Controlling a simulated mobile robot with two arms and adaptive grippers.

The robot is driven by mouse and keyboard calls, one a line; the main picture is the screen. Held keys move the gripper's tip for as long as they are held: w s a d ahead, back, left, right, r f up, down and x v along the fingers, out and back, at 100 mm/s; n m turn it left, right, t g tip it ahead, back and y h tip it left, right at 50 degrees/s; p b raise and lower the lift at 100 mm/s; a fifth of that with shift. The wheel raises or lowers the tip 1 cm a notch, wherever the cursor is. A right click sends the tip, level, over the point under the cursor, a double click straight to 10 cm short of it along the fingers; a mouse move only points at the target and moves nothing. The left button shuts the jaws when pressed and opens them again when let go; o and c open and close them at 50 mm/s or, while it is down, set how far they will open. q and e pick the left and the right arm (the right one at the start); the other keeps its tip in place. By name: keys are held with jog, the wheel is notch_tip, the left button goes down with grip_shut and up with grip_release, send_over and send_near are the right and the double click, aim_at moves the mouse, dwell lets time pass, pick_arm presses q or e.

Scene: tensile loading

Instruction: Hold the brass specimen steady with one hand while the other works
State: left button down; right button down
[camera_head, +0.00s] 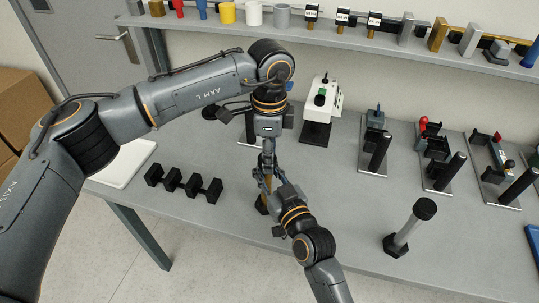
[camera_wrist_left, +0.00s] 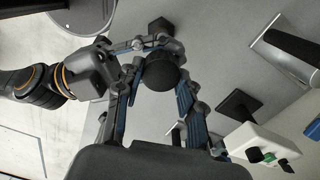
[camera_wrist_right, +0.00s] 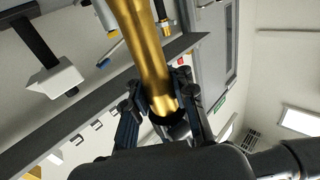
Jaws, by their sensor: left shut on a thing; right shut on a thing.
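The brass specimen (camera_head: 264,186) stands upright near the table's front edge, mostly hidden by my grippers in the head view. Its gold shaft (camera_wrist_right: 150,50) shows large in the right wrist view, with a dark end beyond it. In the left wrist view a round black end (camera_wrist_left: 162,72) sits between my left fingers. My left gripper (camera_head: 268,166) reaches down from above and is shut on the specimen's upper part. My right gripper (camera_head: 273,182) comes from the lower right and is shut on the specimen from the side. The exact finger contacts are partly hidden.
A black rack (camera_head: 184,184) lies left of the grippers. A grey specimen with black ends (camera_head: 408,230) stands to the right. A white device (camera_head: 322,98) and several fixtures (camera_head: 374,140) stand behind. A shelf (camera_head: 340,37) with small parts runs along the wall.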

pick_arm(q)
jog(key=shift+w+a+f+n, duration=0.15)
jog(key=shift+w+n, duration=0.3)
jog(key=shift+n, duration=0.55)
jog(key=shift+d+n, duration=0.25)
jog(key=shift+n, duration=0.75)
jog(key=shift+w+a+n, duration=0.15)
jog(key=shift+a+n, duration=0.05)
jog(key=shift+n, duration=0.5)
jog(key=shift+a+n, duration=0.4)
jog(key=shift+a, duration=0.05)
jog(key=shift+w, duration=0.1)
jog(key=c, duration=0.8)
grip_release()
jog(key=shift+s+d, duration=0.1)
jog(key=shift+s, duration=0.1)
jog(key=shift+c, duration=0.6)
